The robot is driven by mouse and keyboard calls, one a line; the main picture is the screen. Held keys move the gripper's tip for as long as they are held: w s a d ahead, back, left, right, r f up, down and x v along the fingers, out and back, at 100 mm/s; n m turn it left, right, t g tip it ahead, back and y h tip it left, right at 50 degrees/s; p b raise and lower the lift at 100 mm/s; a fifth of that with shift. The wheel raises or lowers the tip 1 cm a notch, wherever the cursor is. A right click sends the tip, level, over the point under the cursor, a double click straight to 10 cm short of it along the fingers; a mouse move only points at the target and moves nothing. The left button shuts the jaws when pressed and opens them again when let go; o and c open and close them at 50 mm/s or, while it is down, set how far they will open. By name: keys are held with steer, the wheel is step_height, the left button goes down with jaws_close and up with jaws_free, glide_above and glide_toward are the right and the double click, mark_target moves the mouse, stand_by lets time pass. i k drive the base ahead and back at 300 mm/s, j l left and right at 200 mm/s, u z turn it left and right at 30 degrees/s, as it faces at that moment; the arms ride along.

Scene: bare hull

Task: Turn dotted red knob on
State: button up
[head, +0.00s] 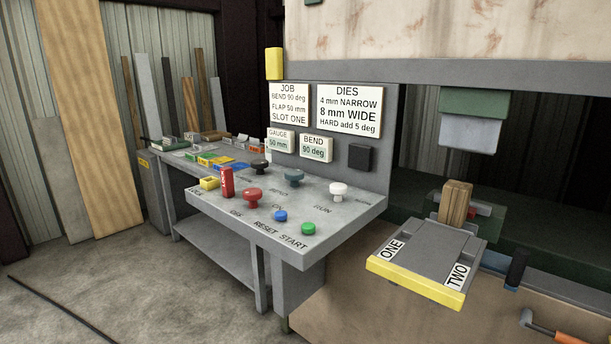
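My gripper is not in view.
Black (260,166), teal (294,177) and white (338,189) knobs sit along the panel. Blue (280,216) and green (308,229) buttons are near its front edge. A yellow-edged tray (415,285) juts out at right. Open floor (130,290) lies at front left.

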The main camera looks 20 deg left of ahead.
mark_target(252, 195)
steer(key=i+j+u, duration=0.3)
steer(key=j, duration=0.25)
steer(key=i+j+u, duration=0.25)
steer(key=i+j, duration=0.15)
steer(key=i, duration=0.15)
